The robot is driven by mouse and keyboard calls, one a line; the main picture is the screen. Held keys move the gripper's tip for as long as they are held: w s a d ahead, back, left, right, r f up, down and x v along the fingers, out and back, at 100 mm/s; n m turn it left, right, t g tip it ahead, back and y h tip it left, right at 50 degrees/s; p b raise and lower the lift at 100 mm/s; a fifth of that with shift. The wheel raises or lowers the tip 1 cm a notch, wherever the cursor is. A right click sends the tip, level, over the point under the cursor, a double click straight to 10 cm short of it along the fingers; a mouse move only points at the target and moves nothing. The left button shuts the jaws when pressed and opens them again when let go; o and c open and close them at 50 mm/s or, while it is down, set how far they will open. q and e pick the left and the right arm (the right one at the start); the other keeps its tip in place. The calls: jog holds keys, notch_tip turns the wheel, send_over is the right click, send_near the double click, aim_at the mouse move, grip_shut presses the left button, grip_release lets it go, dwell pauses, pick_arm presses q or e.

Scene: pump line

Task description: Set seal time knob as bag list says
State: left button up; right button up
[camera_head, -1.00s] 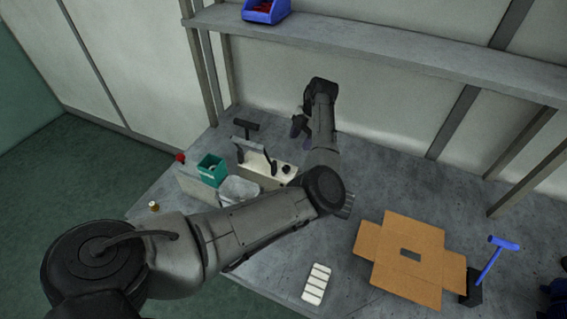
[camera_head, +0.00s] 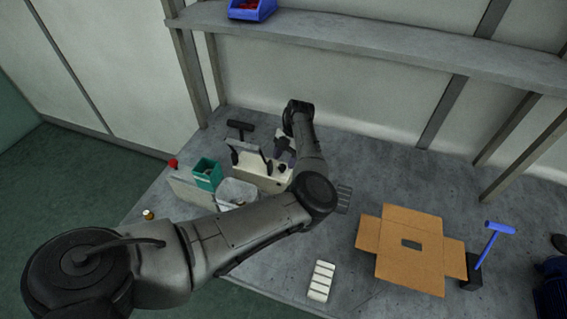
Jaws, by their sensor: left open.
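The cream sealer box (camera_head: 250,172) stands at the back left of the bench, with a black T-handled lever (camera_head: 240,127) above it. A small dark knob (camera_head: 281,169) shows on the right part of its top. My left arm reaches over the bench and my left gripper (camera_head: 284,148) hangs just behind and above the knob end of the sealer. It is open, and I see nothing held in it. Its fingertips are small and partly hidden, so I cannot tell whether they touch the sealer. I cannot make out a readable bag list. My right gripper is out of view.
A green bin (camera_head: 207,174) and a clear tub (camera_head: 236,192) stand left of the sealer. A white segmented panel (camera_head: 321,281) and a flat cardboard box (camera_head: 387,244) lie at the front. A blue T-handled tool (camera_head: 489,250) stands at right. A shelf (camera_head: 360,52) runs above.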

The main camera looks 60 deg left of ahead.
aim_at(282, 169)
pick_arm(q)
jog(key=shift+x, duration=1.2)
jog(key=shift+c, duration=0.3)
